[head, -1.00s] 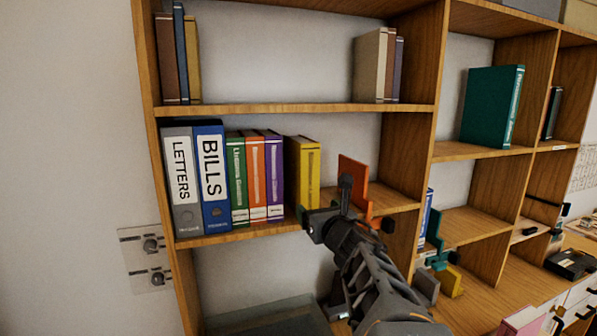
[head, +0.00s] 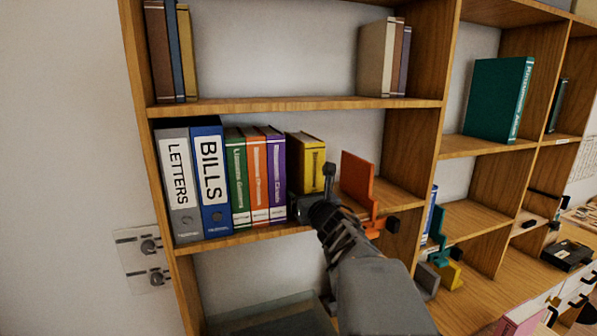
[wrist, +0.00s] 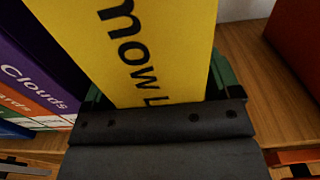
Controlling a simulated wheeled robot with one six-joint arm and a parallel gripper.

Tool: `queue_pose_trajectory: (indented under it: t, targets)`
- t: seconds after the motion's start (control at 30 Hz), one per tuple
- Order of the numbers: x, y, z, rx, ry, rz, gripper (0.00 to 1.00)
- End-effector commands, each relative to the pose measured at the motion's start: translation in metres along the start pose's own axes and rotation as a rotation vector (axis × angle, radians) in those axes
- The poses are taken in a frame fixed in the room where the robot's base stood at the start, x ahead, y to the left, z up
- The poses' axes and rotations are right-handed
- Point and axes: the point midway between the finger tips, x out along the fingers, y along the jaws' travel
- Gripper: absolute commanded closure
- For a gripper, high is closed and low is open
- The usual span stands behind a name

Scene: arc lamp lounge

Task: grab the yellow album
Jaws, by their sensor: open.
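The yellow album (head: 312,152) stands upright on the middle shelf, just right of the purple album (head: 274,172). Its spine with black lettering fills the top of the wrist view (wrist: 140,50). My gripper (head: 318,192) is at the front of the album's lower spine. In the wrist view my gripper (wrist: 160,100) shows a green finger on each side of the yellow spine, so the jaws are open around it. The fingertips are hidden behind the spine, and I cannot tell whether they touch the album.
Orange (head: 257,175) and green (head: 236,178) albums and the BILLS (head: 210,178) and LETTERS (head: 179,185) binders stand to the left. An orange bookend (head: 358,180) is close on the right. The shelf board above (head: 300,104) limits height.

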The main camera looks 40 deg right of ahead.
Motion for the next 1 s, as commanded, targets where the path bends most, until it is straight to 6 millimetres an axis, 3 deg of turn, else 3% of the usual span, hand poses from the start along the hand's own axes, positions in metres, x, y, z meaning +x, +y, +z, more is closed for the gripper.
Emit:
queue_pose_trajectory:
  t: [0.13, 1.0]
  targets:
    - [-0.0008, -0.0037, -0.0003, 0.0, 0.0, -0.007, 0.17]
    - [-0.0007, -0.0013, -0.0003, 0.0, 0.0, -0.003, 1.0]
